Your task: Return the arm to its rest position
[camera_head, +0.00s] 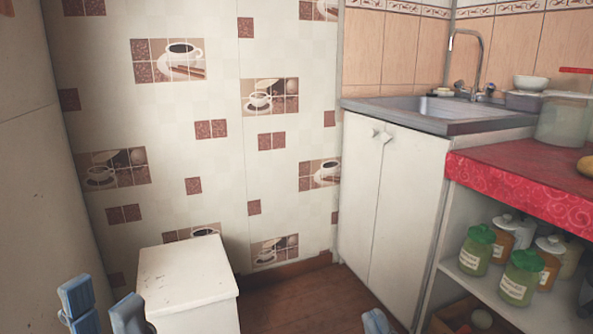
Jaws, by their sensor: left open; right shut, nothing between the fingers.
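My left gripper (103,312) shows at the bottom left of the head view. Its two blue-grey fingers stand apart with nothing between them, in front of and to the left of a white box-like stool (185,275). My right gripper (376,322) shows only as a small blue fingertip at the bottom edge, right of the middle, low in front of the white sink cabinet (385,215). It is shut and holds nothing. The rest of both arms is mostly out of the picture.
A red oilcloth counter (510,170) stands at the right, with green-lidded jars (477,250) and orange jars on the shelf below. A clear container (563,122) stands on top. A metal sink (430,110) is behind. Brown floor (300,300) is clear between stool and cabinet.

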